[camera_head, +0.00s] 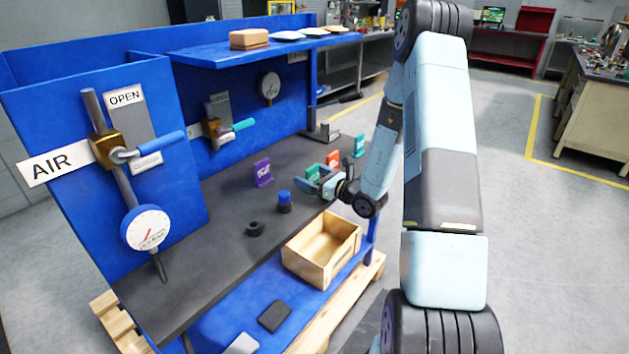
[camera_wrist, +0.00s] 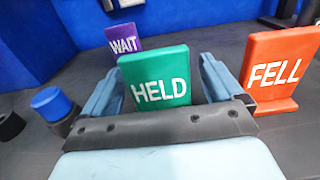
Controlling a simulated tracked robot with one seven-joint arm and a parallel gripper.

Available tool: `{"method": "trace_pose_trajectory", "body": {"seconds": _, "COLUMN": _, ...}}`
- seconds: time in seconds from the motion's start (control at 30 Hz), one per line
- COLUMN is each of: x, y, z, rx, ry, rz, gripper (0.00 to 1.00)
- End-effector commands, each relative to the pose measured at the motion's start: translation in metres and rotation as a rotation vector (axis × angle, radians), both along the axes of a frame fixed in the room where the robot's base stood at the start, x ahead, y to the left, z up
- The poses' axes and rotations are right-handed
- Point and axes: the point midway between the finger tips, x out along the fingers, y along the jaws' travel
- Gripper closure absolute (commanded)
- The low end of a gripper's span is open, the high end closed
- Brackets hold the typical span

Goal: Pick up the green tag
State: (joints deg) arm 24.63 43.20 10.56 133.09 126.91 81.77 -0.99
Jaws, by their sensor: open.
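The green tag reading HELD (camera_wrist: 155,80) stands upright in the wrist view, between the two fingers of my gripper (camera_wrist: 160,88). The fingers are open, with one on each side of the tag, and a gap shows at the left finger. The tag's lower edge is hidden by my gripper in the wrist view.
An orange FELL tag (camera_wrist: 278,72) stands close on the right, and a purple WAIT tag (camera_wrist: 123,40) behind left. A blue-capped cylinder (camera_head: 284,202), a black ring (camera_head: 255,229) and a wooden box (camera_head: 322,248) are nearby.

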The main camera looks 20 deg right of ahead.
Motion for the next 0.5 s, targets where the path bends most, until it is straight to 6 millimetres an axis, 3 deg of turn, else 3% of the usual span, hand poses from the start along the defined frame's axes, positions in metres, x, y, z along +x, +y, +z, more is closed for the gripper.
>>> {"method": "trace_pose_trajectory", "body": {"seconds": 0.2, "x": 0.0002, "y": -0.0001, "z": -0.0001, "rx": -0.001, "ry": 0.001, "rz": -0.001, "gripper": 0.08}}
{"method": "trace_pose_trajectory", "body": {"seconds": 0.5, "x": 0.0000, "y": -0.0005, "z": -0.0002, "rx": -0.001, "ry": 0.001, "rz": -0.001, "gripper": 0.37}}
